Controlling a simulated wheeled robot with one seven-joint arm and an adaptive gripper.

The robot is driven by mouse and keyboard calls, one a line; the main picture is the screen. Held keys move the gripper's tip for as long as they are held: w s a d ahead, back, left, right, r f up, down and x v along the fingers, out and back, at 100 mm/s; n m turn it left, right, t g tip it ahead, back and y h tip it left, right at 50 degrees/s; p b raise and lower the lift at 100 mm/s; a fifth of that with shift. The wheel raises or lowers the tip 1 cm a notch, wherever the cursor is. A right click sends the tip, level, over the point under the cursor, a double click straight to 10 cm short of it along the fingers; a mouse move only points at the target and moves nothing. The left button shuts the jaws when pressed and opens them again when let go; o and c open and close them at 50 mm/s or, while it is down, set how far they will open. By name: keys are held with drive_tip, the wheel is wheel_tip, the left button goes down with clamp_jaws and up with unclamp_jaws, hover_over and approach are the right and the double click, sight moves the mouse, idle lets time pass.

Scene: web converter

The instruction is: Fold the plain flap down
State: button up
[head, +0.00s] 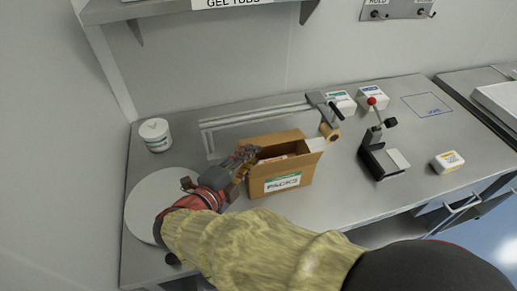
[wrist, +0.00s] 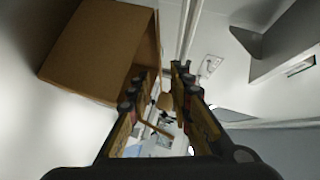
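An open brown cardboard box (head: 299,184) labelled PACK2 stands on the steel bench in the head view, with white and orange contents showing inside. A flap (head: 317,145) sticks out at its right end; I cannot tell which flap is the plain one. My gripper (head: 246,156) is at the box's upper left edge and hides part of that side. In the wrist view, my gripper (wrist: 160,78) has its two fingers apart, with no object clearly held between them. The box's brown side (wrist: 98,48) fills the upper left there, beside the left finger.
A white round plate (head: 143,205) and a white tub (head: 155,134) are to the left. A tape dispenser (head: 331,117) stands behind the box. A red-knobbed lever device (head: 378,150) and a small yellow-white pack (head: 447,161) are to the right. A shelf hangs above.

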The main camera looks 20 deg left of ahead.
drive_tip(key=v, duration=0.5)
drive_tip(key=shift+s+a, duration=0.1)
drive_tip(key=shift+s, duration=0.25)
drive_tip(key=shift+c, duration=0.4)
